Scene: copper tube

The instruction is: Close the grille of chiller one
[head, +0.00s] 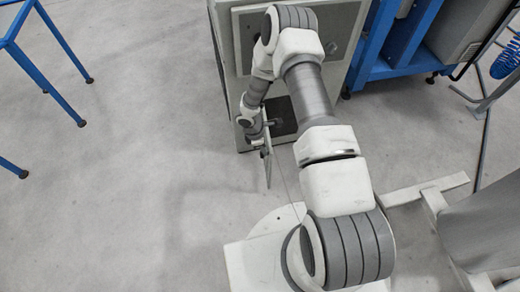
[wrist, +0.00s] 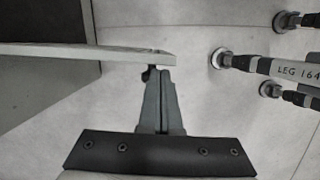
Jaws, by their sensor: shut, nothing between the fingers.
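Chiller one appears to be the grey cabinet (head: 243,90) at the top middle of the head view, with a dark opening (head: 284,114) low in its front. The grille appears as a thin panel (head: 267,170) standing out from the cabinet, nearly edge-on. In the wrist view the grille (wrist: 100,51) reaches in from the left and ends near the middle. My gripper (wrist: 158,75) is shut and empty, its tips close to the grille's free end; I cannot tell whether they touch. My arm partly hides the cabinet in the head view.
A blue frame (head: 45,50) stands on the floor at the upper left. Blue equipment (head: 400,45) stands right of the cabinet. Feet and a leg marked LEG 164 (wrist: 295,72) show at the right of the wrist view. The floor left of the grille is clear.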

